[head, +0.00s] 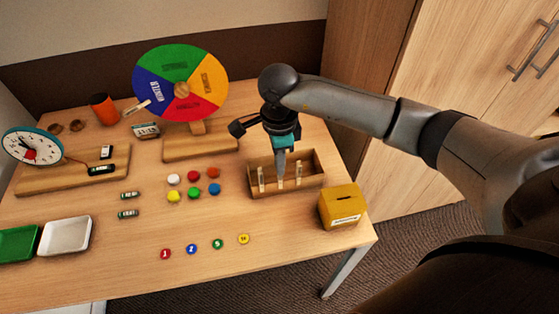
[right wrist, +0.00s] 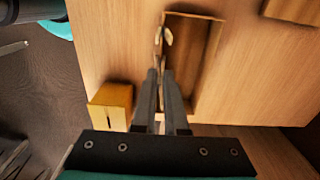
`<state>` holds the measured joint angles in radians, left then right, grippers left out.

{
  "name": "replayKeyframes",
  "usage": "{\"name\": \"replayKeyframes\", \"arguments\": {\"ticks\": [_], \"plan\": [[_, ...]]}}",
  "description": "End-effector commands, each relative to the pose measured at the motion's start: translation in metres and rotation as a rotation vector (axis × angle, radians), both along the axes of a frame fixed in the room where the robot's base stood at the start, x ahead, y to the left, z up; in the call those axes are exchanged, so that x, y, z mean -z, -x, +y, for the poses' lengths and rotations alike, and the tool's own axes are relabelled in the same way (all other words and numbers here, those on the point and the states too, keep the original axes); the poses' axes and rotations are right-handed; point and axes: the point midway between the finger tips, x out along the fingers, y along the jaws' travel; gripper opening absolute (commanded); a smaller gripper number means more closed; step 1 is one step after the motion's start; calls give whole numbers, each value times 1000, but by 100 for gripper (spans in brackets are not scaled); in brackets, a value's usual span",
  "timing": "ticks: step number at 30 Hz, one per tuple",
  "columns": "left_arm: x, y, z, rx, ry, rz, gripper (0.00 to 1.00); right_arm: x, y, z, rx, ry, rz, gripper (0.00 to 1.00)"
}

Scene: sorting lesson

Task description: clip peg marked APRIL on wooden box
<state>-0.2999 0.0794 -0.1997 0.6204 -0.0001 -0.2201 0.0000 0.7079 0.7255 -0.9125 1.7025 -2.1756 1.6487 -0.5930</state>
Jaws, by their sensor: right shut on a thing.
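The wooden box (head: 315,165) is an open, long tray at the right of the table. It also shows in the right wrist view (right wrist: 205,52). Pale pegs stand upright along its near wall: a left peg (head: 261,178) and a right peg (head: 299,174). My right gripper (head: 281,172) points down at the middle of this wall, shut on a middle peg (head: 280,184), which is upright at the wall. Its marking is too small to read, so I cannot tell which one says APRIL. In the right wrist view the fingers mostly hide it.
A yellow slotted box (head: 341,207) stands right of the wooden box, near the table edge. A coloured wheel (head: 181,82) on a wooden stand is behind, with another pale peg (head: 136,108) at its rim.

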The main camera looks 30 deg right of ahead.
Motion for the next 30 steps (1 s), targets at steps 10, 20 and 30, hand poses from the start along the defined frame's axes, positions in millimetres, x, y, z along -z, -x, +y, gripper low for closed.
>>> {"name": "replayKeyframes", "arguments": {"ticks": [10, 20, 30], "plan": [[0, 0, 0, 0, 0, 0, 75, 0, 0, 0, 0, 0, 0, 20], [0, 0, 0, 1, 0, 0, 75, 0, 0, 0, 0, 0, 0, 45], [-3, 0, 0, 1, 0, 0, 75, -19, -1, 0, -2, -1, -4, 45]]}}
